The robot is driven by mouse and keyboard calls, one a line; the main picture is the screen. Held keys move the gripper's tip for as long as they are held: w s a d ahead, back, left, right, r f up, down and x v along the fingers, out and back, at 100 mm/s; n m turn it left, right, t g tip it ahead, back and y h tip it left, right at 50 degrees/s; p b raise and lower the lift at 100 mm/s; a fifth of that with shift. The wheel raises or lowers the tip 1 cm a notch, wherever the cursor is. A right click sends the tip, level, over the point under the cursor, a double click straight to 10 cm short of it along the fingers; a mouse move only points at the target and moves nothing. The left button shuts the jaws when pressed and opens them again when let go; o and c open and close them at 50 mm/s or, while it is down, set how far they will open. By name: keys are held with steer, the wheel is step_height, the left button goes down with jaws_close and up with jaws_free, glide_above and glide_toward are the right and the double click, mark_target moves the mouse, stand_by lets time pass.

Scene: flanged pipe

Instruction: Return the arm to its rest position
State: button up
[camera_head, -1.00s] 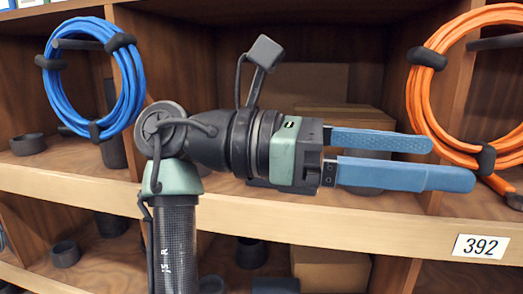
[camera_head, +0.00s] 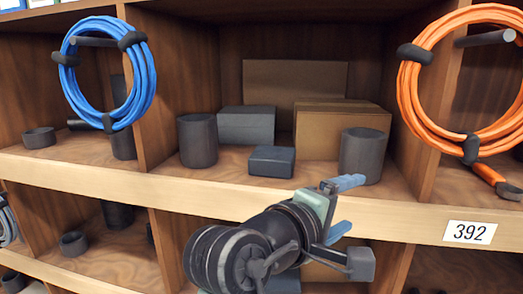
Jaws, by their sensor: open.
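My gripper (camera_head: 345,208) is in the lower middle of the head view, at the end of my dark arm. Its two blue fingers stand apart with nothing between them, one up near the shelf edge and one lower. It is in front of the shelf's front board (camera_head: 120,183). Part of the hand is hidden behind my wrist. No flanged pipe can be made out for certain.
The shelf holds dark cylinders (camera_head: 198,141), a dark small box (camera_head: 271,161), a grey box (camera_head: 246,125) and cardboard boxes (camera_head: 330,133). A blue cable coil (camera_head: 66,75) hangs left, an orange coil (camera_head: 410,95) right. A label (camera_head: 469,233) reads 392.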

steer(key=s+a+m+t+y, duration=0.2)
steer(key=a+m+t+y, duration=0.6)
steer(key=a+y, duration=0.4)
steer(key=s+r+t+b, duration=0.3)
steer(key=s+r, duration=0.3)
steer(key=r, duration=0.3)
steer(key=s+r+t+h+b, duration=0.1)
steer(key=s+r+t+b, duration=0.2)
steer(key=r, duration=0.6)
steer(key=s+t, duration=0.2)
steer(key=s, duration=0.1)
steer(key=shift+s+a+m, duration=0.3)
steer(key=shift+s+a, duration=0.05)
steer(key=shift+f, duration=0.1)
